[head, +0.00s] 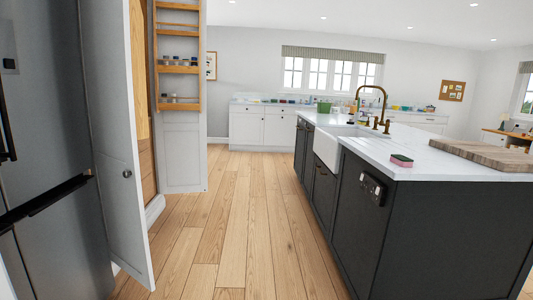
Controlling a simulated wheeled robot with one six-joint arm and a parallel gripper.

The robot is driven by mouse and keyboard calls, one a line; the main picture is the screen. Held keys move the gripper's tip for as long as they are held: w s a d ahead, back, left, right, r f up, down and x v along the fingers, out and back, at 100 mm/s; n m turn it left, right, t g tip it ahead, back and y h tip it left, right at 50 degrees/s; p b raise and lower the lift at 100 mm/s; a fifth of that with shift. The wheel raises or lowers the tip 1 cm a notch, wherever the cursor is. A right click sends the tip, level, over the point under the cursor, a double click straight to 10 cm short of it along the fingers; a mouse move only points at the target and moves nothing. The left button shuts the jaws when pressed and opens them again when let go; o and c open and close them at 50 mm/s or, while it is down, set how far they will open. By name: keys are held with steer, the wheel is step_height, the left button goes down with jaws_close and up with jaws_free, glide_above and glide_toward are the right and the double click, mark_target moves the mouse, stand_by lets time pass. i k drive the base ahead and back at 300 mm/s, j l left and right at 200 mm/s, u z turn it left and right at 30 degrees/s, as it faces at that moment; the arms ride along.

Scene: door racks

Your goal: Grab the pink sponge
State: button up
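The pink sponge (402,160) lies on the white countertop of the dark kitchen island (378,155), close to the near left corner. It is a small block with a pink body and a green layer showing. Nothing touches it. My gripper does not show in the head view, so I cannot see its distance from the sponge.
A wooden cutting board (482,152) lies to the sponge's right. A white sink (327,147) and brass faucet (372,100) are behind it. An open pantry door (113,150) and grey fridge (45,160) stand left. The wooden floor (225,225) between is clear.

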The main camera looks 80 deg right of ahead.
mark_target(401, 161)
steer(key=z, duration=3.25)
steer(key=i+l, duration=0.1)
steer(key=i, duration=1.05)
steer(key=i+l+u, duration=0.1)
steer(key=i, duration=0.45)
